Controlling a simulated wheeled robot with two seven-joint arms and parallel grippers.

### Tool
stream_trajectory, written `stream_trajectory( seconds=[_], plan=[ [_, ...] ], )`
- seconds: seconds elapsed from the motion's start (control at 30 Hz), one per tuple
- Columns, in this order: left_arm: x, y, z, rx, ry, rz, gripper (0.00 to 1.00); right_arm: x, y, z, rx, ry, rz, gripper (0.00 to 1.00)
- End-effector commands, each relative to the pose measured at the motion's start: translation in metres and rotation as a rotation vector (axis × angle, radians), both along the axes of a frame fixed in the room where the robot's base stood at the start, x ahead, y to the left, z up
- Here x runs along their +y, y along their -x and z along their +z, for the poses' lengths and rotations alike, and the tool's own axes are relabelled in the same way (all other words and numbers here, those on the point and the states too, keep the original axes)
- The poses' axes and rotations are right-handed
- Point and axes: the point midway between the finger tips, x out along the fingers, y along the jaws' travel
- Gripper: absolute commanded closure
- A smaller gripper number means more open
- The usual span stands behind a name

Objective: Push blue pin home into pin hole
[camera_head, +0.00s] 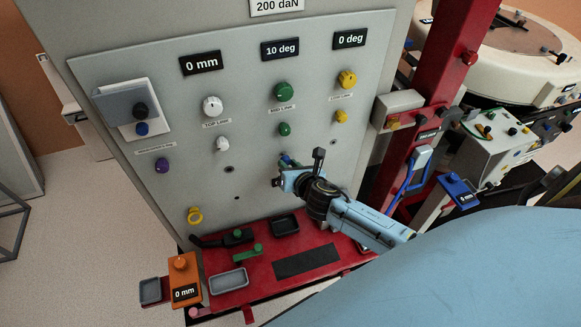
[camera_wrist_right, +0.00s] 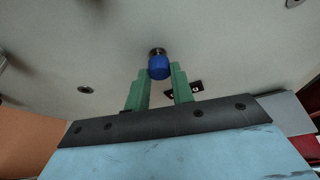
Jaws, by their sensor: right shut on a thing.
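My right gripper (camera_head: 286,166) is up against the grey panel, its arm coming in from the right. In the right wrist view its two green fingers (camera_wrist_right: 160,86) are shut on the blue pin (camera_wrist_right: 159,68), near the fingertips. The pin has a round blue head, and a short metal part (camera_wrist_right: 157,51) shows between the head and the panel. The pin hole at its tip is hidden by the pin, so I cannot tell how deep it sits. My left gripper is not in view.
The grey panel (camera_head: 130,70) carries white, green, yellow and purple knobs. Below is a red shelf (camera_head: 225,287) with trays and a green-handled part (camera_head: 248,254). A red post (camera_head: 440,75) stands right of the panel. A dark hole (camera_wrist_right: 85,90) shows left of the pin.

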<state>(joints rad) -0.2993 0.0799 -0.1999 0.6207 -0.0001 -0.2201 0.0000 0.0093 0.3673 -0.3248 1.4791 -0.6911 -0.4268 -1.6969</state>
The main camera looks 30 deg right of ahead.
Motion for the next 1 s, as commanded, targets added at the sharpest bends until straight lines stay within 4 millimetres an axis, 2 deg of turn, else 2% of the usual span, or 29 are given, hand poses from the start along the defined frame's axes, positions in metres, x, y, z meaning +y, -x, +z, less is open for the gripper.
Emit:
stream_trajectory(
  seconds=[0.43, 0.47, 0.63, 1.0],
  plan=[
    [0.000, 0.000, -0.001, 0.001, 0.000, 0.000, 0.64, -0.003, -0.014, 0.001, -0.001, -0.001, 0.000, 1.00],
    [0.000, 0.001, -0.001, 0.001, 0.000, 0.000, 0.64, -0.003, -0.014, 0.001, -0.001, -0.001, 0.000, 0.75],
    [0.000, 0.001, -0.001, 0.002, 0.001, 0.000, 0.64, -0.003, -0.014, 0.001, -0.001, -0.001, 0.000, 0.53],
    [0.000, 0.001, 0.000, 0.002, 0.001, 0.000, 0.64, -0.003, -0.010, 0.002, 0.000, 0.000, 0.000, 0.51]
  ],
)
